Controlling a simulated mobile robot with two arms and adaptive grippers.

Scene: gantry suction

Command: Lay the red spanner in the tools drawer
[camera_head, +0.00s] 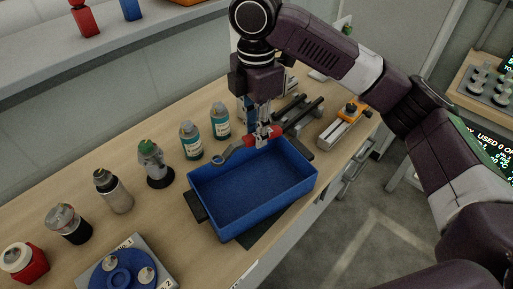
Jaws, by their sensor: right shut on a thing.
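My right gripper (262,136) points down over the back edge of a blue open bin (305,185) on the workbench. It is shut on the red spanner (247,140), which has a red handle and a grey ring end reaching to the left. The spanner appears to be held above the bin's back edge, with the jaws hiding part of the handle. The bin looks empty. I cannot tell whether this bin is the tools drawer; no drawer label can be read. My left gripper is out of view.
Several bottles, including a teal-labelled one (191,141), stand left of the bin. A blue round fixture (122,270) lies at the front left. Black bars (300,115) and an orange-topped clamp (349,112) are at the right. A shelf (60,75) runs behind.

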